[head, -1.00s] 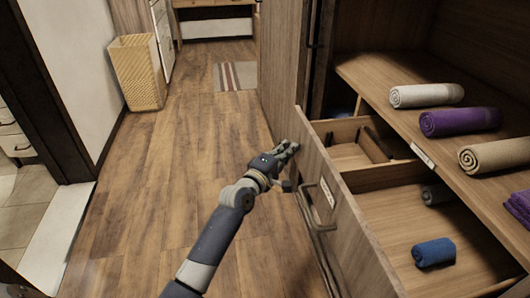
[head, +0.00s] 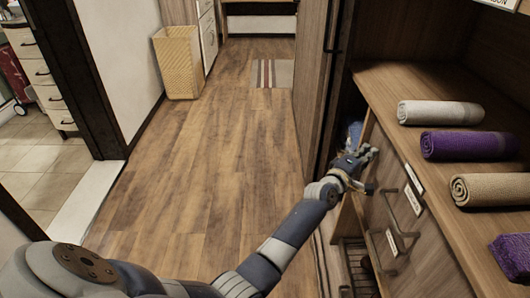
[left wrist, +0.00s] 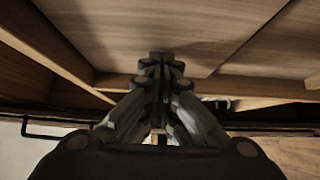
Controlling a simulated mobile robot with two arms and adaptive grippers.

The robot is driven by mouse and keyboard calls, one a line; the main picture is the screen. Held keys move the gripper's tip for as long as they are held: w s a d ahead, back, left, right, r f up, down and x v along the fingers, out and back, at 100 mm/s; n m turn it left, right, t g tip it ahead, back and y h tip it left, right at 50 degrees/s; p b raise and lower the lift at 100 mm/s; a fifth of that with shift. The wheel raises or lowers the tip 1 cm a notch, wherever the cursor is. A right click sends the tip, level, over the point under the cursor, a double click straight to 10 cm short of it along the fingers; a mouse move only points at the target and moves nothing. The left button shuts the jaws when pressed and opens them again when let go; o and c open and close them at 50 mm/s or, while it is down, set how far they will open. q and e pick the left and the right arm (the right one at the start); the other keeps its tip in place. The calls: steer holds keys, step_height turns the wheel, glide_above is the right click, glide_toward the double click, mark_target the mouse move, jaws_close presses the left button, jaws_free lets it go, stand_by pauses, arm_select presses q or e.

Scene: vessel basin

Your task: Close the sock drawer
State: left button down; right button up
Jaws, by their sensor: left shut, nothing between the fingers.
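The drawer front (head: 400,178) is wooden, with a bar handle (head: 416,190) and a white label. It stands in at, or close to, the shelf's front edge in the head view. The drawer's inside and the socks do not show there, and I cannot tell if a small gap is left. My left gripper (head: 367,154) is shut and empty at the drawer front's far left end. In the left wrist view my shut fingers (left wrist: 160,75) point at wooden panels and ledges; which parts these are is unclear. My right gripper is not in view.
Rolled white (head: 440,112), purple (head: 468,145) and tan (head: 488,189) towels lie on the shelf (head: 385,85) above. Another handle and label show below the drawer front. The wooden floor (head: 210,150) on the left is clear up to a wicker basket (head: 178,65).

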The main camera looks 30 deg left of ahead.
arm_select(q)
steer(key=shift+w+d, duration=0.4)
steer(key=shift+d, duration=0.2)
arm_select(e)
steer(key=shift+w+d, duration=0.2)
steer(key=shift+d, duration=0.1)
arm_select(q)
steer(key=shift+d+r, duration=0.1)
steer(key=shift+r, duration=0.05)
